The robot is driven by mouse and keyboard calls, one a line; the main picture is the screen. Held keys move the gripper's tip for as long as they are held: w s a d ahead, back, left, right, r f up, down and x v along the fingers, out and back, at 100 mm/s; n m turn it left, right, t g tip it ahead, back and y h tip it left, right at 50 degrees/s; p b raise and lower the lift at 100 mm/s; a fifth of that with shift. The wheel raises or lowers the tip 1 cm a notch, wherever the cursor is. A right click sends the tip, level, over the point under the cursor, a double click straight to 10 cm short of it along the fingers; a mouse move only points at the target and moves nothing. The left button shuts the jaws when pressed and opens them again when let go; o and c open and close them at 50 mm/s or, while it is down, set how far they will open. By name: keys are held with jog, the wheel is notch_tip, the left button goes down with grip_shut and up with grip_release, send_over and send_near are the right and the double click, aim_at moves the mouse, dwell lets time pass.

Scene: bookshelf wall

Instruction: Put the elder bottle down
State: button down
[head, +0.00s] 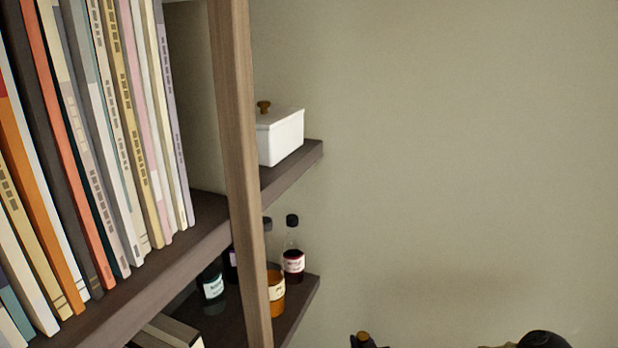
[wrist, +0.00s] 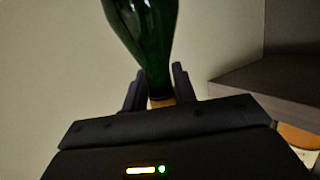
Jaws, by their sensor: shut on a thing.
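A dark green glass bottle (wrist: 148,35) shows in the wrist view. My gripper (wrist: 159,80) is shut on its narrow neck, with a tan top showing between the fingers. No label shows, so I cannot read whether it is the elder bottle. The bottle hangs clear of the shelf, against the wall. In the head view only a small brown top and dark finger parts of my gripper (head: 364,340) show at the bottom edge; the bottle's body is hidden there.
On the lower shelf (head: 301,300) stand a dark red bottle (head: 293,263), an amber jar (head: 276,290) and a dark teal bottle (head: 211,285), partly behind the wooden post (head: 240,170). A white lidded box (head: 281,137) sits on the shelf above. Books (head: 110,150) fill the left.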

jog(key=shift+s+d+f+m+h, duration=0.35)
jog(key=shift+s+f+h, duration=0.1)
jog(key=shift+s+f, duration=0.25)
jog(key=shift+s+d+f+m+h, duration=0.2)
jog(key=shift+s+f+m+h, duration=0.2)
jog(key=shift+s+f, duration=0.25)
jog(key=s+f, duration=0.4)
jog(key=f, duration=0.1)
jog(key=shift+s+f, duration=0.15)
jog(key=shift+f, duration=0.05)
jog(key=shift+d, duration=0.1)
dwell(0.4)
